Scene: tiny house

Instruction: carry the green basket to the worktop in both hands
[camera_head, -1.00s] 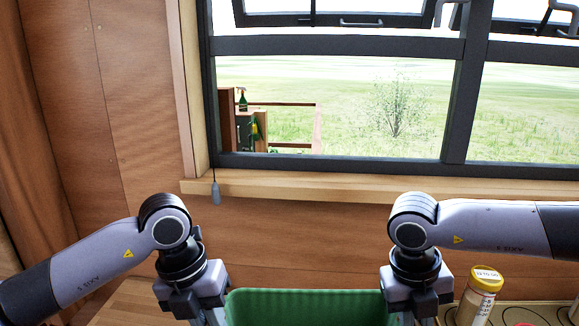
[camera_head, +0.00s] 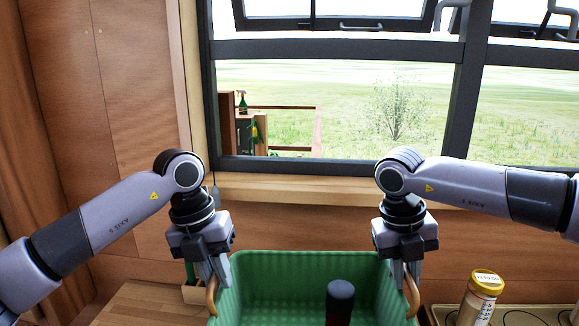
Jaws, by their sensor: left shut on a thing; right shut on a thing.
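The green basket (camera_head: 300,262) is at the bottom middle of the head view, its near part cut off by the lower edge. A bottle with a dark cap (camera_head: 340,291) stands inside it. My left gripper (camera_head: 217,284) is shut on the basket's left tan handle (camera_head: 211,296). My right gripper (camera_head: 405,284) is shut on the right tan handle (camera_head: 413,298). The wooden worktop (camera_head: 145,302) shows at the lower left, beside the basket. The basket's underside is hidden, so I cannot tell how high it is.
A jar with a yellow lid (camera_head: 480,296) stands right of the basket, by a hob-like surface (camera_head: 530,316). A small container with a green item (camera_head: 193,290) is behind my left gripper. The window sill (camera_head: 300,188) and wall are behind. The worktop's left part looks clear.

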